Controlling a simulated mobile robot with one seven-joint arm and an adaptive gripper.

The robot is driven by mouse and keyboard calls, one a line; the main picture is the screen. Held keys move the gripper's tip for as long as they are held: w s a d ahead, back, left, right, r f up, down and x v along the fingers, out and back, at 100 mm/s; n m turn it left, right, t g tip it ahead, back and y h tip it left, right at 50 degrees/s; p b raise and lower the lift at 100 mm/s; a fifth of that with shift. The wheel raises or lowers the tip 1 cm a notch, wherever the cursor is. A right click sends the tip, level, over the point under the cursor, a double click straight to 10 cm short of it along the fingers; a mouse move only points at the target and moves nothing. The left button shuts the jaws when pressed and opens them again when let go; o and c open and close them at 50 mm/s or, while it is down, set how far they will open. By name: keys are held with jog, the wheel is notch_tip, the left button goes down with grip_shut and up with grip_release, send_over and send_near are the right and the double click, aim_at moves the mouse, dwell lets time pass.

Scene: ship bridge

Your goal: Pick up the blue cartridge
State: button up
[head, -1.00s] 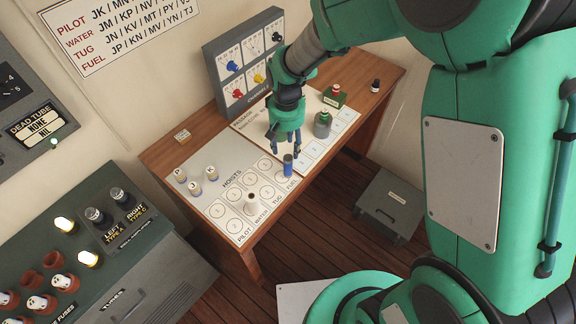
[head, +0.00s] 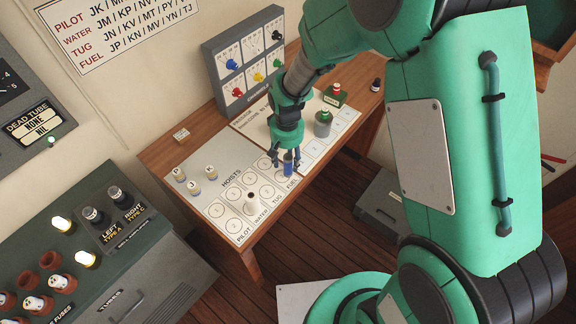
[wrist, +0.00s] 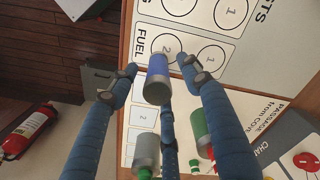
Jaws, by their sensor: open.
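The blue cartridge (head: 289,164) stands upright on the hoist board (head: 222,212), at the fuel row near the circle marked 2. My gripper (head: 285,160) is open, pointing down at the cartridge. In the wrist view my gripper (wrist: 157,68) has blue fingers to the left and right of the cartridge and another behind it. The cartridge lies between the fingers, with a visible gap on both sides. Whether the rear finger touches it cannot be told.
The panel with coloured knobs (head: 245,62) rises at the back.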

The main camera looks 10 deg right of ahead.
aim_at(288, 168)
jog(key=shift+f, duration=0.1)
jog(key=shift+d+f+b, duration=0.15)
jog(key=shift+f+b, duration=0.4)
jog(key=shift+f, duration=1.95)
grip_shut()
jog(key=shift+r, duration=0.15)
jog(key=shift+r, duration=0.6)
notch_tip(288, 168, up, 2)
jog(key=shift+r+p, duration=0.1)
jog(key=shift+p, duration=0.35)
jog(key=s+d+r+p, duration=0.1)
jog(key=s+d, duration=0.3)
jog(key=s, duration=1.1)
jog(key=shift+s+r, duration=0.2)
jog(key=shift+s, duration=0.05)
